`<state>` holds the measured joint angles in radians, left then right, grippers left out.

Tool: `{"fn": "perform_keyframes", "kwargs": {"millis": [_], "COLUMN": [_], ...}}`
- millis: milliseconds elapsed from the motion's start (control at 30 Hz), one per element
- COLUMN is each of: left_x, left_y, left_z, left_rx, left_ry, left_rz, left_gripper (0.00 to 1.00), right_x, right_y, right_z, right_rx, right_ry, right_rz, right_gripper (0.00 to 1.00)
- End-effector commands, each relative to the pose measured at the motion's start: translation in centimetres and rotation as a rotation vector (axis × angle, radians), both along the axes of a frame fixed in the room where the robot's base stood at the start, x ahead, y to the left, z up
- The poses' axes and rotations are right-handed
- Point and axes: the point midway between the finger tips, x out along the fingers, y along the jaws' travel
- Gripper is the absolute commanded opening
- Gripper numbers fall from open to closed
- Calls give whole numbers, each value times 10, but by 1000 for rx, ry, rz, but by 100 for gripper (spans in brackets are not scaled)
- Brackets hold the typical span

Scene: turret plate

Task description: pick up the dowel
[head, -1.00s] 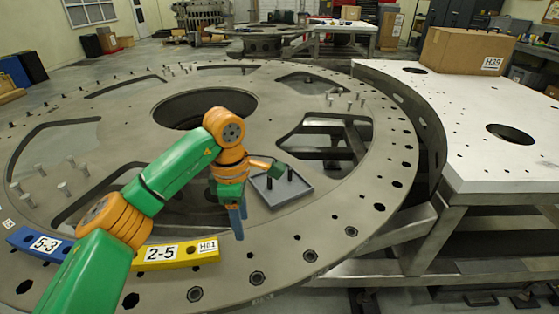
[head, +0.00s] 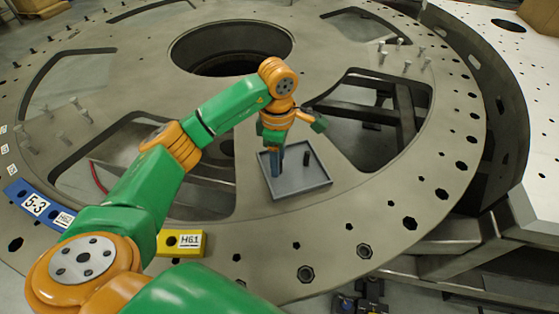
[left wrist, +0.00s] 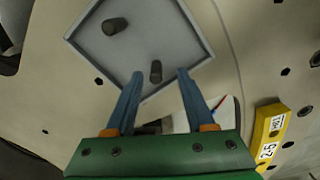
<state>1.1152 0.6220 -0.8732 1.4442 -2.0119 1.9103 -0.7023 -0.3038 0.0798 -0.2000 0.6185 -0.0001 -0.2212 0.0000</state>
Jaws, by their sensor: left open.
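Two short dark dowels stand in a shallow grey tray on the turret plate. In the head view one dowel (head: 306,158) shows right of my left gripper (head: 277,170), and the other is hidden by the gripper. In the left wrist view the tray (left wrist: 165,32) holds the far dowel (left wrist: 115,26) near its upper left and the near dowel (left wrist: 155,71) close to its lower corner. My left gripper (left wrist: 157,76) is open, pointing down over the tray (head: 304,185). The near dowel shows between its fingertips; contact cannot be seen. My right gripper is not in view.
The turret plate (head: 375,222) has large cut-outs beside the tray and a round central opening. Upright pins (head: 405,50) stand at the back right. A blue bar (head: 35,205) and a yellow bar (head: 185,242) lie at the front left. A white table (head: 520,60) borders the right.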

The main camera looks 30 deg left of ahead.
Motion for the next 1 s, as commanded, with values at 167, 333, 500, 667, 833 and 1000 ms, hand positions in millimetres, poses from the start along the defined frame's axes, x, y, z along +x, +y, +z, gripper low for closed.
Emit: {"fn": "perform_keyframes", "kwargs": {"millis": [167, 333, 500, 667, 833, 1000], "left_x": [0, 0, 0, 0, 0, 1], "left_y": [0, 0, 0, 0, 0, 0], "left_z": [-10, -10, -10, -10, -10, 0], "left_rx": [0, 0, 0, -1, -1, -1], "left_ry": [-1, -1, -1, -1, -1, -5], "left_rz": [0, 0, 0, 0, 0, 0], "left_gripper": [54, 40, 0, 0, 0, 0], "right_x": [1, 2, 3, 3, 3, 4], "right_y": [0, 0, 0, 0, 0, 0], "right_z": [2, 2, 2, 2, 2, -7], "right_rx": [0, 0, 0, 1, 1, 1], "right_ry": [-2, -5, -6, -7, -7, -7], "right_rz": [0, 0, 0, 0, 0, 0], "right_gripper": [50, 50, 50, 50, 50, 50]}}
